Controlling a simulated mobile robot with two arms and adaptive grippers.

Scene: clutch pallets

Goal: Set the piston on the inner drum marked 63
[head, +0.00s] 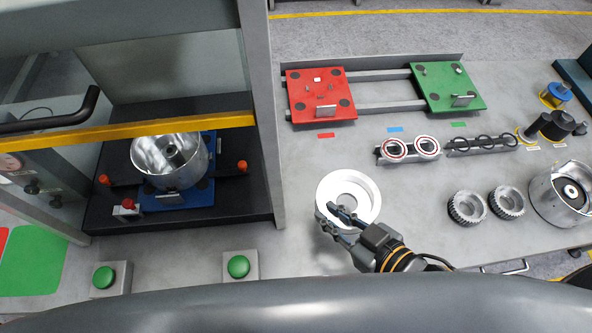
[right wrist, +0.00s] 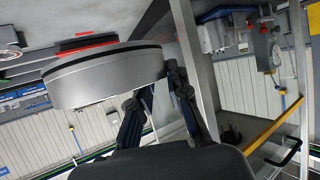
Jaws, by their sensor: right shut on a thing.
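The piston, a pale ring with a central opening (head: 366,194), is in the head view above the middle of the grey table. My right gripper (head: 330,214) is shut on its near-left rim. In the right wrist view the piston (right wrist: 105,78) shows as a silver disc with a dark band, gripped at its edge. A silver drum (head: 148,166) sits open side up on a blue pallet inside the press frame at left. Another metal drum (head: 545,198) stands at the far right. No number 63 is readable on either. My left gripper is not in view.
A red pallet (head: 301,97) and a green pallet (head: 454,74) lie on rails at the back. Red-white rings in a holder (head: 410,158), dark rings, two gears (head: 466,208) and dark parts stand right. The press post (head: 262,110) separates the piston from the blue pallet.

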